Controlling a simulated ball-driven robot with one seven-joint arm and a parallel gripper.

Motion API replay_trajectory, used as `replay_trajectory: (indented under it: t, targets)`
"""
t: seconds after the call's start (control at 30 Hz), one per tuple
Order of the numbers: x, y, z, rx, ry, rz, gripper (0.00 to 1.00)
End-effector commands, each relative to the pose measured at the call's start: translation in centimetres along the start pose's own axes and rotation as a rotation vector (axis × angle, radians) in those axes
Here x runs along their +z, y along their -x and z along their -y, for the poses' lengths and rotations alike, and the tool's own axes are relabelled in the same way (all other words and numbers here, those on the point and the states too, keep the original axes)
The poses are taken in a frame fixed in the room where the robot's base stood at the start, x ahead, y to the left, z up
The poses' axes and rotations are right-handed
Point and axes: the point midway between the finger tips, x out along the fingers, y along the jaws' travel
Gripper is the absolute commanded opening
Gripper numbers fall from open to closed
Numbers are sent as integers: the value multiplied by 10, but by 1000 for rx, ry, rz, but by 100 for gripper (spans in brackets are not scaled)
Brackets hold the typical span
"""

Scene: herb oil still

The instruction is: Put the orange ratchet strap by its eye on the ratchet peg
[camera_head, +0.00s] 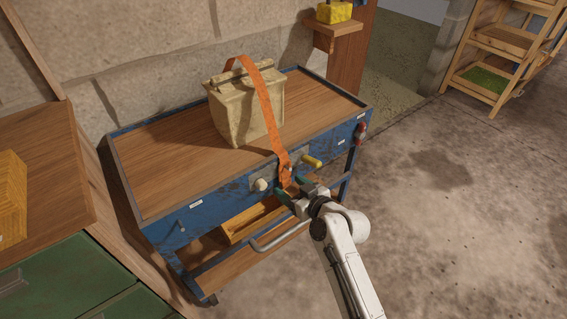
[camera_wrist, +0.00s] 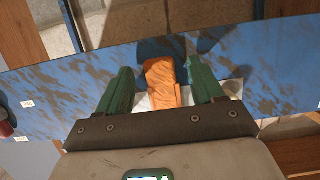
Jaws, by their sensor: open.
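The orange ratchet strap (camera_head: 265,100) arches over a beige lidded box (camera_head: 243,105) on the blue cart, and its free end hangs down the cart's front panel. My gripper (camera_head: 287,188) is at that lower end. In the wrist view the strap end (camera_wrist: 161,80) lies between the two green fingers of my gripper (camera_wrist: 158,75), with gaps on both sides; the fingers are open. The eye cannot be made out. A white knob (camera_head: 261,185) and a yellow peg (camera_head: 312,161) stick out of the front panel; which is the ratchet peg is unclear.
The blue cart (camera_head: 185,226) has a front handle (camera_head: 280,238) below my gripper and a red fitting (camera_head: 360,132) at its right end. A wooden cabinet stands left, a stone wall behind. A wooden rack (camera_head: 497,62) is far right. The concrete floor at right is clear.

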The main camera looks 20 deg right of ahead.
Motion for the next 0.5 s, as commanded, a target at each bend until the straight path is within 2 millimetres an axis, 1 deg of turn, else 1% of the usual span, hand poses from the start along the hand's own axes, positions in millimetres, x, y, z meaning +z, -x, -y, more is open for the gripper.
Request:
replay_trajectory:
  t: [0.17,0.27,0.37,0.5]
  targets:
    - [0,2,0,0,0,0,67]
    - [0,11,0,1,0,1,67]
    - [0,27,0,1,0,1,67]
    - [0,56,0,1,-1,2,67]
